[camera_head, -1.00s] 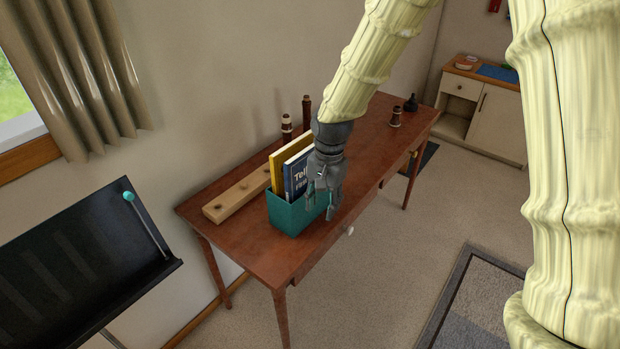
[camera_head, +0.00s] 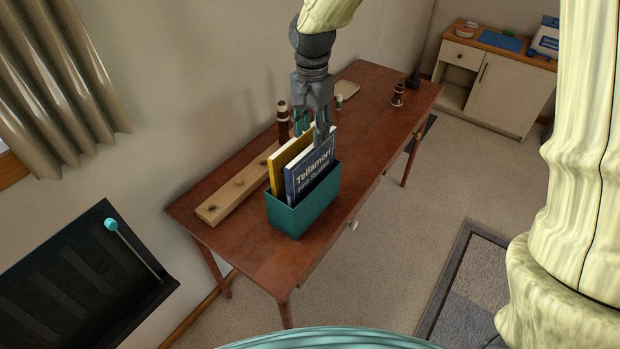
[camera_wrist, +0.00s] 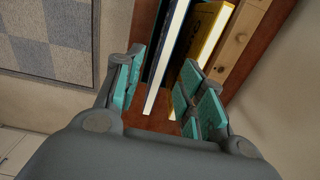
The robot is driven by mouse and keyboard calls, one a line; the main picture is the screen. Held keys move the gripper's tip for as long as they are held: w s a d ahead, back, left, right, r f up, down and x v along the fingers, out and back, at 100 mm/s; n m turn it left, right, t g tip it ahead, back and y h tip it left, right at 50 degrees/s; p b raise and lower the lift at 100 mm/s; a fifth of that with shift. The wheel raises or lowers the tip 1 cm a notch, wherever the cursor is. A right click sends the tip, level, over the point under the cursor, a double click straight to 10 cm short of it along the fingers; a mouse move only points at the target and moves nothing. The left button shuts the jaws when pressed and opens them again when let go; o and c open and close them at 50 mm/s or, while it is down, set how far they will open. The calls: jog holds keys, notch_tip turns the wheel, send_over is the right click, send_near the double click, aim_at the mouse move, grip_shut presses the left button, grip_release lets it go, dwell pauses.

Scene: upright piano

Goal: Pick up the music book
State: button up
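A dark blue book with "Tellamori" on its cover (camera_head: 310,173) and a yellow book (camera_head: 280,167) stand upright in a teal box (camera_head: 290,217) on the wooden table. I cannot tell from the pictures which one the task calls the music book. My gripper (camera_head: 313,130) points down just above the tops of the books and hides part of them. In the wrist view my gripper (camera_wrist: 155,92) is open. The blue book's pale page edge (camera_wrist: 166,58) lies between its teal-padded fingers. The yellow book (camera_wrist: 202,40) is beside it, towards the right finger.
The brown table (camera_head: 350,190) has bare space right of the box. A wooden block with holes (camera_head: 238,188) lies behind the box. Dark turned pieces (camera_head: 397,95) stand farther back. A black music stand (camera_head: 80,280) is at lower left. A cabinet (camera_head: 490,85) stands in the far corner.

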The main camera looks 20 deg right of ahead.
aim_at(312, 147)
jog(key=f, duration=0.1)
jog(key=w+f, duration=0.1)
jog(key=f, duration=0.1)
jog(key=shift+w+d+f, duration=0.1)
jog(key=shift+w+d, duration=0.05)
jog(key=shift+w, duration=0.05)
jog(key=shift+s+f+p, duration=0.3)
jog(key=shift+s+p, duration=0.2)
jog(key=f, duration=0.1)
jog(key=f+p, duration=0.1)
jog(key=f, duration=0.1)
jog(key=shift+w+d, duration=0.1)
jog(key=shift+w, duration=0.25)
jog(key=shift+s+f, duration=0.2)
jog(key=shift+f, duration=0.4)
jog(key=shift+w+f, duration=0.1)
jog(key=shift+c, duration=0.3)
grip_shut()
